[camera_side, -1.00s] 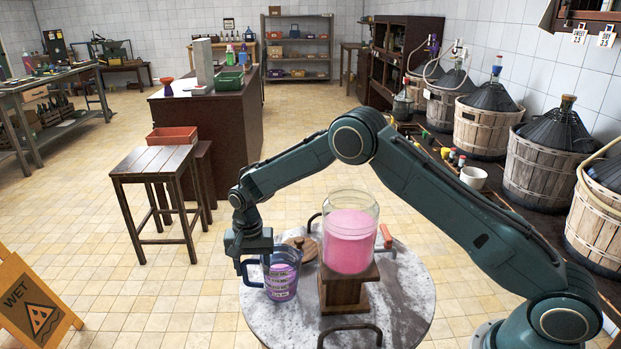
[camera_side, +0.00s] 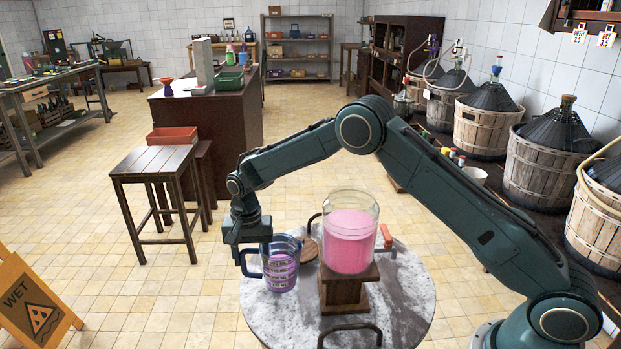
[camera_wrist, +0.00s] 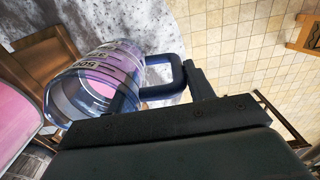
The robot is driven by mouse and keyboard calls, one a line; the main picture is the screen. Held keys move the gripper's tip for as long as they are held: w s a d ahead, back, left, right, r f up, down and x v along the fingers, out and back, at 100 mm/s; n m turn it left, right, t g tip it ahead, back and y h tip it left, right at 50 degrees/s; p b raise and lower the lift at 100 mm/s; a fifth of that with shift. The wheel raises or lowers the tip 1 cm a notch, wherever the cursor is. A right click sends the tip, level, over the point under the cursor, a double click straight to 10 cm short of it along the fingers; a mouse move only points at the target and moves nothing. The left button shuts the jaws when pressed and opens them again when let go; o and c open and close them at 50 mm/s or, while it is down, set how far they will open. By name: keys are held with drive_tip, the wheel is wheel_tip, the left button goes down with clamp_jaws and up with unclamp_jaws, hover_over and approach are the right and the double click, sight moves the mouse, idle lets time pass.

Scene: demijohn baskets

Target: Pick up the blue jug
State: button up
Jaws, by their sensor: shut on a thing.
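The blue jug (camera_side: 281,266) is a clear measuring jug with a blue tint, a blue handle, dark printed marks and pink-purple liquid. It hangs at the left part of the round table and looks slightly raised above the top. My gripper (camera_side: 246,248) is above and left of it, shut on the jug's handle. In the wrist view the jug (camera_wrist: 95,84) is left of centre, with its open rim toward the camera. There my gripper (camera_wrist: 165,92) has its fingers at the handle, partly hiding it.
A large glass jar (camera_side: 350,232) of pink liquid stands on a wooden stand (camera_side: 340,290) close to the jug's right. The grey round table (camera_side: 400,310) carries a wooden lid (camera_side: 308,248) behind the jug. A wooden stool (camera_side: 155,165) stands farther left.

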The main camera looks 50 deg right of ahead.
wheel_tip(320, 180, up, 17)
drive_tip(key=shift+f, duration=0.2)
idle(1.2)
